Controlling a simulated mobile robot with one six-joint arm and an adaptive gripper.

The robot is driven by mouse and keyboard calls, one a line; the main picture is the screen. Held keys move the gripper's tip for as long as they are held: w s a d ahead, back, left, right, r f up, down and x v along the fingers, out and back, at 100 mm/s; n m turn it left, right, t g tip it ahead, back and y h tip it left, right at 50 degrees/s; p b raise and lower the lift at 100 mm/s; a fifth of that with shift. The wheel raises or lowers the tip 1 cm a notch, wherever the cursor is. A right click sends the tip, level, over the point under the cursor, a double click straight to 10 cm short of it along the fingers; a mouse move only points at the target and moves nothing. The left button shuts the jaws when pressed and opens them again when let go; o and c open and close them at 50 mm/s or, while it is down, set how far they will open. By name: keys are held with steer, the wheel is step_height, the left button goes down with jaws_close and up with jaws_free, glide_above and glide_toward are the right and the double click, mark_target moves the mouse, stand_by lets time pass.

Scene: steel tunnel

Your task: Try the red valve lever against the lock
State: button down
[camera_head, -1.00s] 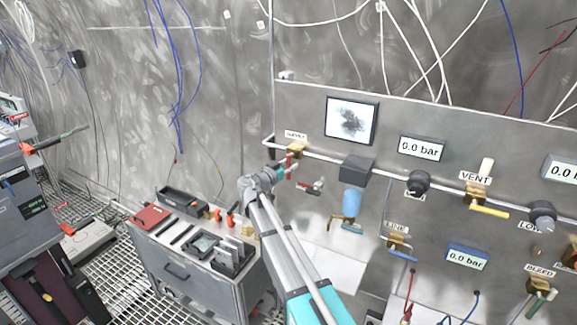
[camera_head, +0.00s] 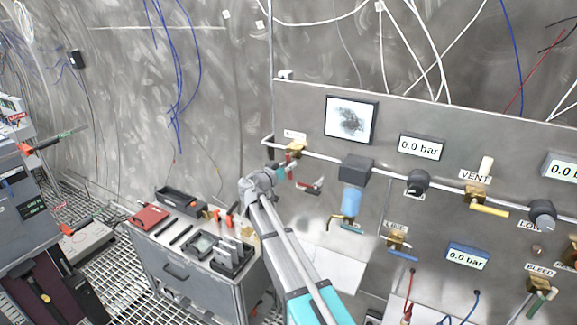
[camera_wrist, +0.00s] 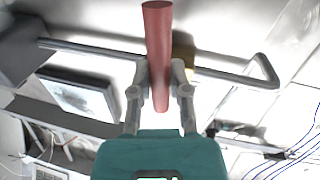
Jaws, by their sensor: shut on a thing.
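The red valve lever (camera_wrist: 157,45) stands between my gripper's two fingers in the wrist view, its near end reaching down between them. My gripper (camera_wrist: 160,95) is shut on it. The brass valve body (camera_wrist: 183,55) shows just behind and right of the lever. In the head view the brass valve (camera_head: 295,149) sits on the pipe at the panel's left, under a small label, with my gripper (camera_head: 284,170) just below it. The lever is small and mostly covered there. I cannot make out a lock on the valve.
A small red-and-grey fitting (camera_head: 311,187) sticks out right of my gripper. A dark box (camera_head: 356,169) with a blue cylinder (camera_head: 351,200) is farther right. A tool cart (camera_head: 205,285) stands below left.

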steer(key=c, duration=0.6)
jaws_free()
steer(key=shift+m, duration=0.3)
steer(key=shift+w+a+m+p, duration=0.15)
steer(key=shift+m+p, duration=0.15)
steer(key=shift+m, duration=0.2)
steer(key=v, duration=1.3)
steer(key=shift+s+d+f+n+g+y+b, duration=0.8)
steer(key=shift+s+d+f+g, duration=1.1)
steer(key=shift+d+f, duration=1.15)
steer(key=shift+s+d+f+n+g+y+b, duration=0.4)
steer(key=shift+s+d+f+g+y+b, duration=0.75)
steer(key=shift+s+d+f, duration=1.8)
steer(key=shift+s+d+f+n+g+y+b, duration=0.9)
steer(key=shift+s+d+f+g, duration=1.15)
steer(key=shift+f, duration=1.65)
steer(key=shift+w+d+f+m+t+h, duration=0.1)
steer(key=shift+w+d+m+t+h, duration=0.15)
steer(key=shift+w+d+m+t, duration=0.1)
